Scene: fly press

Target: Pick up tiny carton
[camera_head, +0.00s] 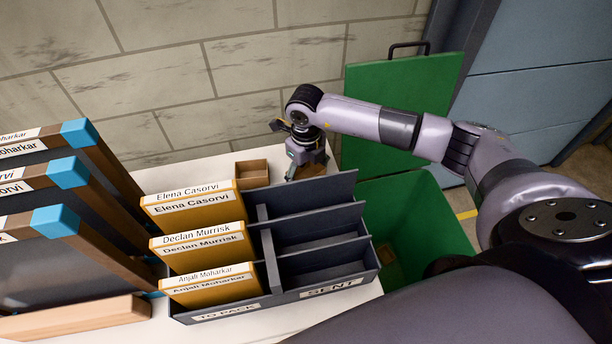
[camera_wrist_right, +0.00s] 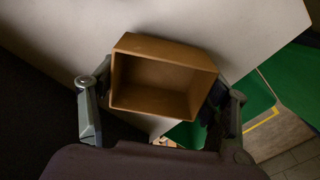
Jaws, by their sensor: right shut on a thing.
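The tiny carton (camera_wrist_right: 163,103) is a small, open-topped brown box. In the right wrist view it sits between the two fingers of my right gripper, which is shut on its sides, and its inside looks empty. In the head view my right gripper (camera_head: 306,160) points down at the back of the white table, behind the rack. There the gripper largely hides what it holds. My left gripper is not in view.
Another small open brown box (camera_head: 252,173) stands left of my right gripper. A dark divided rack (camera_head: 325,292) with yellow named folders (camera_head: 205,240) stands in front. A green bin (camera_head: 405,215) is at the right, a brick wall (camera_head: 190,70) behind.

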